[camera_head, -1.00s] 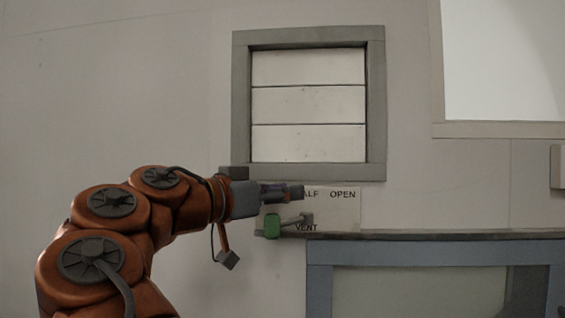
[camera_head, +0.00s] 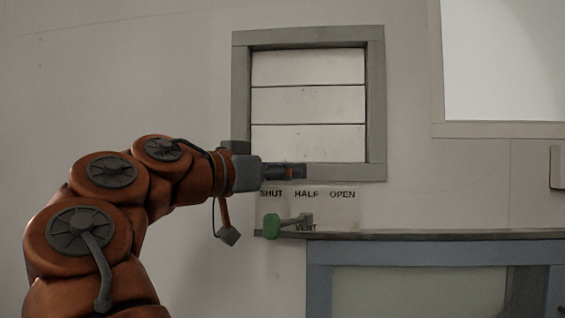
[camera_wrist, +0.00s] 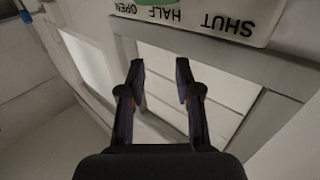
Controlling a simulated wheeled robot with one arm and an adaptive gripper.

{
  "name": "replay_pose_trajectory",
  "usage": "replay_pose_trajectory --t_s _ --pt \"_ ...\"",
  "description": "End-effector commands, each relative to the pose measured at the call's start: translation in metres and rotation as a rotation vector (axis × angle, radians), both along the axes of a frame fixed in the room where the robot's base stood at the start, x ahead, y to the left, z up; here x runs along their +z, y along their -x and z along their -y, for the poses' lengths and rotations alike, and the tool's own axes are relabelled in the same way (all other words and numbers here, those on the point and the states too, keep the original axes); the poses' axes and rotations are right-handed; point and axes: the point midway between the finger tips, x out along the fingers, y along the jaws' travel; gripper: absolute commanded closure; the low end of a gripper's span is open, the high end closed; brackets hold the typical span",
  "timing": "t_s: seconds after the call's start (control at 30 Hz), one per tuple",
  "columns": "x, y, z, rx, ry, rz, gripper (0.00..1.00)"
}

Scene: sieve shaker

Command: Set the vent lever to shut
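The vent lever has a green knob (camera_head: 271,226) on a short grey arm (camera_head: 297,220). Its pivot is at the right and the knob points left, under the word SHUT. The label plate (camera_head: 335,212) behind it reads SHUT, HALF, OPEN and VENT. The plate also shows upside down at the top of the wrist view (camera_wrist: 203,16), where only a sliver of green is visible. My gripper (camera_head: 303,171) is above the plate, in front of the vent frame's lower edge and apart from the lever. In the wrist view its two fingers (camera_wrist: 160,72) are spread with nothing between them.
A louvred vent with a grey frame (camera_head: 376,105) is on the wall above the plate. A bench with a blue-grey frame (camera_head: 425,254) stands at the lower right, its top edge close to the lever. A bright window (camera_head: 500,60) is at the upper right.

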Motion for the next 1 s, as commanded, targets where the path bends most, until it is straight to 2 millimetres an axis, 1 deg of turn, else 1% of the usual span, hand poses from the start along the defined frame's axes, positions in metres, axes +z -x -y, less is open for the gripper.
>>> replay_pose_trajectory --t_s 0.13,0.37,0.6,1.0 --pt "0.006 0.000 0.002 -0.004 -0.001 0.002 0.66" --pt "0.012 0.000 -0.001 -0.001 0.004 0.002 0.66" --pt "0.014 -0.001 -0.005 0.005 0.009 -0.001 0.66" --pt "0.015 -0.001 -0.005 0.006 0.010 -0.002 0.66"
